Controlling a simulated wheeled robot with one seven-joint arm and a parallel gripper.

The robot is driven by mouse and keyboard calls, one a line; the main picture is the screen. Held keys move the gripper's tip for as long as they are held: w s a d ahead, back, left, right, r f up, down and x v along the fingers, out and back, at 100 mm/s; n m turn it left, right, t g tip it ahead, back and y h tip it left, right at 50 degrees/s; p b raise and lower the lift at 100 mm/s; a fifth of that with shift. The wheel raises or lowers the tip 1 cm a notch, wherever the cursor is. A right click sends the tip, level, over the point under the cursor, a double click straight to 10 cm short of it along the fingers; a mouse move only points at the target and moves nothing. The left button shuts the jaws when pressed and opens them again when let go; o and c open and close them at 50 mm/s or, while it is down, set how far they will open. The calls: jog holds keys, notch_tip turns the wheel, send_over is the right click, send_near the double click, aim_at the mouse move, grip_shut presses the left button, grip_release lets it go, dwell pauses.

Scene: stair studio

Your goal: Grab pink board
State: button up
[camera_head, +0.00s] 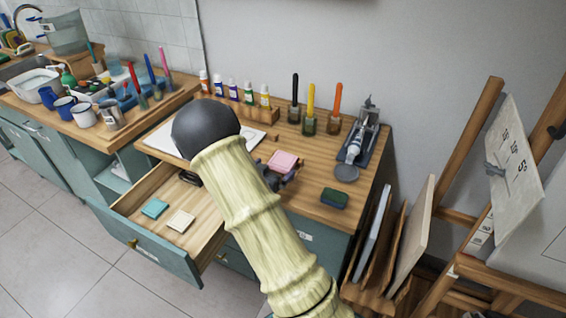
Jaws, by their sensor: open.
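The pink board (284,161) is a small flat pink block on the wooden desktop, just right of my pale ribbed arm. My gripper (279,179) shows as dark parts beside the near side of the pink board, partly hidden behind my arm. It is open. Whether its fingers touch the board or lie on both sides of it cannot be told.
An open drawer (118,238) holds a teal block (154,208) and a cream block (180,221). A green sponge (334,198) lies at the desk's right. Brush jars (309,122), a metal stand (360,140) and paint bottles (233,91) stand behind. An easel (470,140) is right.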

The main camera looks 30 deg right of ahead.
aim_at(282, 161)
jog(key=p+x, duration=0.1)
jog(key=x, duration=0.4)
jog(key=shift+d, duration=0.15)
jog(key=c, duration=1.1)
jog(key=shift+o, duration=0.2)
jog(key=shift+r, duration=0.1)
notch_tip(282, 161, up, 10)
dwell(0.5)
